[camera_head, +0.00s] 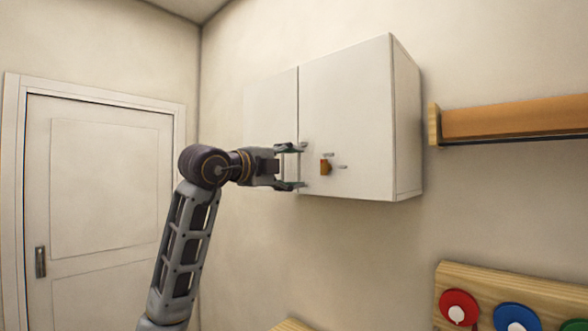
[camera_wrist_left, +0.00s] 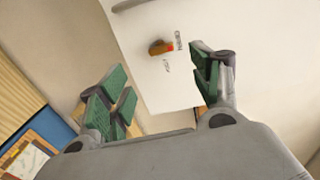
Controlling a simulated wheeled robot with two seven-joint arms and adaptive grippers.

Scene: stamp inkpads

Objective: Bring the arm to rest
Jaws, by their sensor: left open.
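My left gripper (camera_head: 302,166) is open and empty, its two fingers spread one above the other in the head view. It is raised in front of the white wall cabinet (camera_head: 345,105), beside the seam between its doors. I cannot tell whether the fingertips touch the door. The left wrist view shows the same open gripper (camera_wrist_left: 160,75) with green pads and nothing between them. A small orange-brown piece (camera_head: 325,168) with grey bits around it is at the low part of the cabinet front; it also shows in the left wrist view (camera_wrist_left: 160,47). My right gripper is out of view.
A wooden shelf (camera_head: 510,120) is on the wall right of the cabinet. A wooden board (camera_head: 480,275) with a red disc (camera_head: 459,304) and a blue disc (camera_head: 515,317) is at lower right. A door (camera_head: 95,200) is at left. The wall below the cabinet is clear.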

